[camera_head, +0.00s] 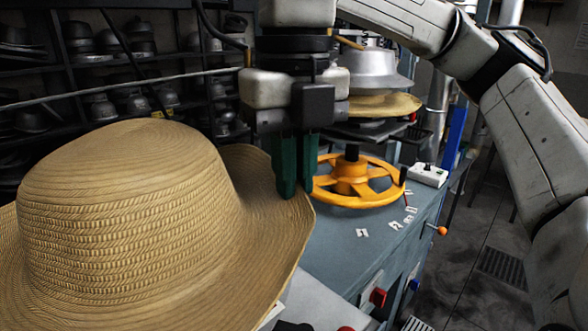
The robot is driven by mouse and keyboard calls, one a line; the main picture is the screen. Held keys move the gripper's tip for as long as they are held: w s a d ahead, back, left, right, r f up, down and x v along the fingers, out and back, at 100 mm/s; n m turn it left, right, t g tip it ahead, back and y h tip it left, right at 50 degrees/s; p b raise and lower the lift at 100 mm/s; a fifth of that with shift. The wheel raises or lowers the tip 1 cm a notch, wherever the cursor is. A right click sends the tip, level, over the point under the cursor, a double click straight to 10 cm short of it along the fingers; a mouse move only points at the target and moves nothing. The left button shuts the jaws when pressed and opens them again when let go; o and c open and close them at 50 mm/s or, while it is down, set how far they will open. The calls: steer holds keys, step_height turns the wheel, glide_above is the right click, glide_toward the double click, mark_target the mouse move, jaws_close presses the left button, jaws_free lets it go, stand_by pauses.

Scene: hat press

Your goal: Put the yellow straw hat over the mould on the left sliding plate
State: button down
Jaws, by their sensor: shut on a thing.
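The yellow straw hat (125,210) is large and close in the left half of the head view, crown up, with a wide wavy brim. My gripper (290,190) points down with its green fingers at the right part of the hat's brim. It is shut on the brim edge. The hat hides what lies under it, so I cannot see the left sliding plate or its mould there. Further back, a metal mould (375,68) sits above another straw-coloured brim (385,105) on the press.
An orange handwheel (352,182) stands on the blue-grey press table (345,260) just right of my fingers. A white switch box (427,175) sits at its far right. Dark shelves (75,70) with several metal moulds fill the back left. The floor at right is clear.

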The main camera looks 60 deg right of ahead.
stand_by(0.3)
steer(key=c, duration=1.1)
jaws_free()
step_height(320, 180, up, 11)
steer(key=shift+f, duration=0.15)
